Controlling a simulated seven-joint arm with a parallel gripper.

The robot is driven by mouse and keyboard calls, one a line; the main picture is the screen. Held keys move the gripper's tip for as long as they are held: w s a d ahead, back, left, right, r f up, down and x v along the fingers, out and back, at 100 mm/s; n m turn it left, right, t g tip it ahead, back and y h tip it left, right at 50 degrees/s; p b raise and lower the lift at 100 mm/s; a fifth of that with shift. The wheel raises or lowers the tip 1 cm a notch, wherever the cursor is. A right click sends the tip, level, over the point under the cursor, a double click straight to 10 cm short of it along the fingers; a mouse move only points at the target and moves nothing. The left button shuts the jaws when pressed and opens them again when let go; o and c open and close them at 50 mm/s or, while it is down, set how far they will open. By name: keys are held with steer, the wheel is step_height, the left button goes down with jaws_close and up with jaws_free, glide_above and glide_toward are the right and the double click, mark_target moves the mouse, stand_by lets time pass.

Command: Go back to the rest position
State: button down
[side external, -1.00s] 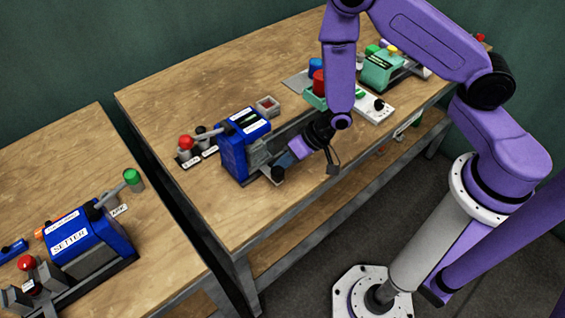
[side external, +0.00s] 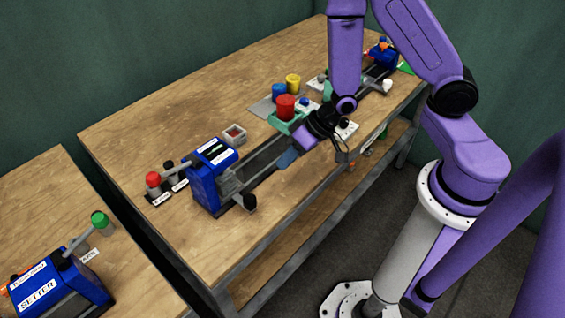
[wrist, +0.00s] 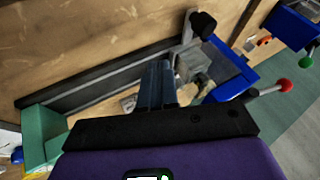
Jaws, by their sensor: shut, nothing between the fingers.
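My gripper (side external: 288,158) is shut and empty. It is tilted down over the dark rails of the blue press (side external: 214,178), to the right of the press body in the side view. In the wrist view its closed fingers (wrist: 157,85) point toward the blue press (wrist: 232,72), with a gap between. I cannot tell how high the fingertips are above the rails. The black knob of the press (wrist: 202,25) shows at the top of the wrist view. No marked rest position shows in these frames.
A lever with a red ball (side external: 153,180) stands left of the press. The SETTER machine (side external: 62,290) is on the left bench.

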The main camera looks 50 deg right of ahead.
steer(key=s+d+r+n+g+h, duration=0.2)
steer(key=s+r+n, duration=0.3)
steer(key=s+r, duration=0.3)
steer(key=s+d+r+n+g+h, duration=0.2)
steer(key=s+r+n, duration=0.4)
steer(key=s+r, duration=0.3)
steer(key=shift+s+d+r+h, duration=0.4)
steer(key=shift+s+h, duration=0.3)
steer(key=shift+s, duration=0.5)
